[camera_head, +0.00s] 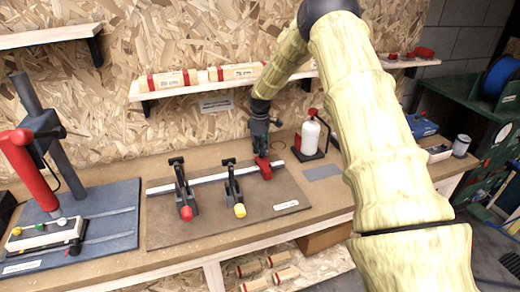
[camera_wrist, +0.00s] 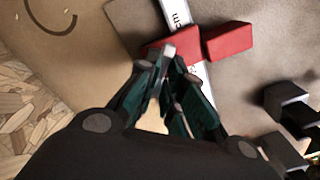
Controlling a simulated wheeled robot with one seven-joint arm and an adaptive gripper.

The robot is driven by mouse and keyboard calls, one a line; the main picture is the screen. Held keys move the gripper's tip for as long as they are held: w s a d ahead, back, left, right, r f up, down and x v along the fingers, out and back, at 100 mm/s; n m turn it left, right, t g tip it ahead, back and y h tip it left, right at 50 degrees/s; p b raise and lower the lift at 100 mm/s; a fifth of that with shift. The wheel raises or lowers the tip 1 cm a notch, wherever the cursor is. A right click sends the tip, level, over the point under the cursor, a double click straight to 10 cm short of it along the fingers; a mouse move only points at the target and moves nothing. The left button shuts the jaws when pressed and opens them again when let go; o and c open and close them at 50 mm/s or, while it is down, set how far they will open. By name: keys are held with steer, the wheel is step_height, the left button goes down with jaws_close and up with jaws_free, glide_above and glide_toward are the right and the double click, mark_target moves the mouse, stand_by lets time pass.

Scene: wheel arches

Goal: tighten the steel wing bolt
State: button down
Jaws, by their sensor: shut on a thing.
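My gripper (camera_head: 261,148) points down over the red stop block (camera_head: 265,172) at the right part of the steel rail (camera_head: 291,204). In the wrist view the dark green fingers (camera_wrist: 167,64) are closed together around a small grey metal piece, the steel wing bolt (camera_wrist: 168,50), at the red block (camera_wrist: 228,41). The fingers hide most of the bolt, so its turn and seating cannot be told. The rail (camera_wrist: 177,12), with printed marks, runs through the block.
Two toggle clamps stand left of the block, one with a red tip (camera_head: 186,212), one with a yellow tip (camera_head: 239,210). A white bottle with red parts (camera_head: 310,136) stands close at right. A wooden shelf (camera_head: 200,87) hangs behind. A red-handled press (camera_head: 30,170) is at far left.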

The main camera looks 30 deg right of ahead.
steer(key=m, duration=0.4)
steer(key=shift+w+d+r, duration=0.1)
steer(key=shift+w+r, duration=0.1)
steer(key=shift+w, duration=0.05)
steer(key=shift+d+m, duration=0.1)
steer(key=shift+m, duration=2.4)
steer(key=c, duration=1.6)
jaws_free()
steer(key=shift+o, duration=0.3)
steer(key=shift+s+f, duration=0.1)
step_height(320, 180, up, 12)
